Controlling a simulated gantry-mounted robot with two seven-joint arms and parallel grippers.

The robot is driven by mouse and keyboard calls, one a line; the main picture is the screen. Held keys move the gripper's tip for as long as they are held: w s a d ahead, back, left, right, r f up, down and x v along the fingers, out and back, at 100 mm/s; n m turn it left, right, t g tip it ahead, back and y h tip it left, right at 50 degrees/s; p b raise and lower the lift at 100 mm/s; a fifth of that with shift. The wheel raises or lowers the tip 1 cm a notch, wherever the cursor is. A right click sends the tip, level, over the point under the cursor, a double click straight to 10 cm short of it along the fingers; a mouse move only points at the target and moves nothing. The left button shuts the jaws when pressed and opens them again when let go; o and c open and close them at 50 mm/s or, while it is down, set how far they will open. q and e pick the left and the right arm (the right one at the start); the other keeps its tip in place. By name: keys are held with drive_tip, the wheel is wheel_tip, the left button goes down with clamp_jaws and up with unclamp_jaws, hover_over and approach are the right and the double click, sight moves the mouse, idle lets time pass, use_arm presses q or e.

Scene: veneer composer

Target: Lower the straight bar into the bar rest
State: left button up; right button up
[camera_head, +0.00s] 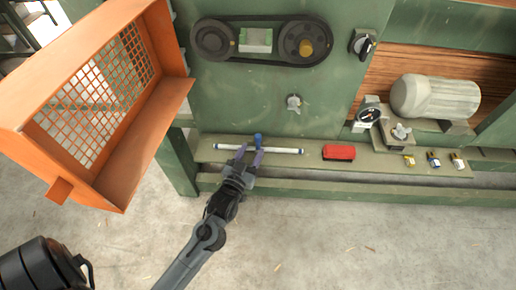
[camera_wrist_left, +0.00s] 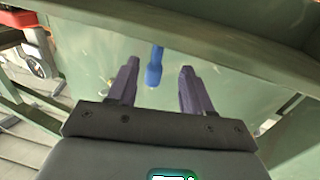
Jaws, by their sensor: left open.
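The straight bar (camera_head: 283,151) is a thin white rod with dark ends, lying level along the green ledge in the head view. A blue piece (camera_head: 258,140) stands up at its middle, and it also shows in the left wrist view (camera_wrist_left: 154,70). My left gripper (camera_head: 250,153) is open at the near side of the bar's middle, its purple fingers pointing at it. In the left wrist view the blue piece appears between the two fingers (camera_wrist_left: 156,82), with gaps on both sides. I cannot make out a separate bar rest. My right gripper is not in view.
A red block (camera_head: 339,152) lies on the ledge (camera_head: 380,163) right of the bar. Several small clamps (camera_head: 433,159) sit further right, below a grey motor (camera_head: 436,97). An open orange mesh guard (camera_head: 118,75) juts out at the left.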

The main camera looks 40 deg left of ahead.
sight(257, 146)
use_arm(q)
drive_tip(key=shift+w+f+b, duration=0.2)
drive_tip(key=shift+w+b, duration=0.15)
drive_tip(key=b+x, duration=0.2)
drive_tip(key=x, duration=0.1)
drive_tip(key=shift+w+d+r, duration=0.1)
drive_tip(key=shift+w+r, duration=0.15)
drive_tip(key=shift+w, duration=0.45)
drive_tip(key=shift+s, duration=0.1)
drive_tip(key=shift+c, duration=0.2)
clamp_jaws()
